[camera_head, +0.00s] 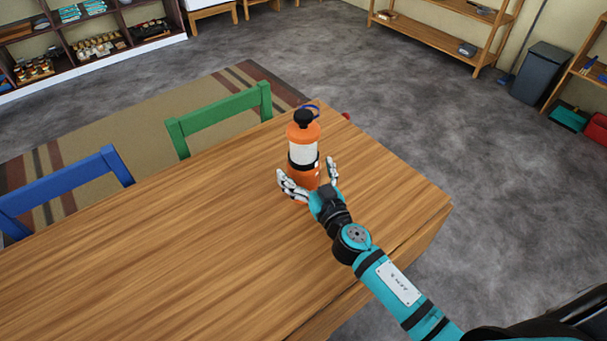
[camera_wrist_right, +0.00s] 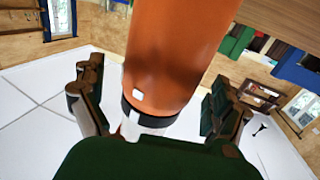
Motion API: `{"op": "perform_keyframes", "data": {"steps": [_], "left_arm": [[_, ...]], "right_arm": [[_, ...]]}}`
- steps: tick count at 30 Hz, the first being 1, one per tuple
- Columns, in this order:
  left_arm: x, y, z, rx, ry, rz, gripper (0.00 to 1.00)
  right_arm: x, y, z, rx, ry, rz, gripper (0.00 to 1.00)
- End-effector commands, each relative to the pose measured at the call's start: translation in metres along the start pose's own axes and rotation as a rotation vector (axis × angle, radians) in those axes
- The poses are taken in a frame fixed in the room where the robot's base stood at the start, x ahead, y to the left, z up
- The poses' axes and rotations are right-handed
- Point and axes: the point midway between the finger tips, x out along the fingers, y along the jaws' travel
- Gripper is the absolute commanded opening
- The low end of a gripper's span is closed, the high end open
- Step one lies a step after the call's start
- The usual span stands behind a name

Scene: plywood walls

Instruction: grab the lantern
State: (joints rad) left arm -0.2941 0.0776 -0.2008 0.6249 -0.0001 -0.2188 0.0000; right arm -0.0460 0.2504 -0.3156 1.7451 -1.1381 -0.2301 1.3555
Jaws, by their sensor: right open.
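The lantern (camera_head: 304,139) is orange with a black cap, a pale middle band and a blue handle loop at the top. It stands upright on the wooden table (camera_head: 160,260) near its far edge. My right gripper (camera_head: 308,173) is open, with one finger on each side of the lantern's lower body. In the right wrist view the orange lantern (camera_wrist_right: 178,50) fills the middle between the two spread fingers of the gripper (camera_wrist_right: 158,100). I cannot tell whether the fingers touch it. My left gripper is not in view.
A green chair (camera_head: 221,115) and a blue chair (camera_head: 65,186) stand at the table's far side. The tabletop to the left of the lantern is clear. Shelves (camera_head: 90,40) and a grey bin (camera_head: 541,72) stand farther off.

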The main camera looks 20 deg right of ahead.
Motion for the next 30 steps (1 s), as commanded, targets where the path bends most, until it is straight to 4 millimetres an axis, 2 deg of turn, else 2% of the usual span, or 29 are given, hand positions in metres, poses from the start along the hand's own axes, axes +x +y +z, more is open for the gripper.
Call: {"op": "perform_keyframes", "data": {"steps": [4,11,12,30], "left_arm": [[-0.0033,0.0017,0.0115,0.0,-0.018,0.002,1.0],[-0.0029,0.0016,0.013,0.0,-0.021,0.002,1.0],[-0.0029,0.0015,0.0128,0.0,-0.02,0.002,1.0],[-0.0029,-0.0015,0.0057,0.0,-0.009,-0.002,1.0]], "right_arm": [[0.0155,-0.0003,-0.0005,0.001,0.0,0.0,1.0],[0.0172,-0.0005,0.0003,0.002,0.0,0.0,1.0],[0.0171,-0.0004,0.0003,0.002,0.0,0.0,0.97],[0.0173,-0.0003,-0.0017,0.002,0.003,0.0,0.21]]}}
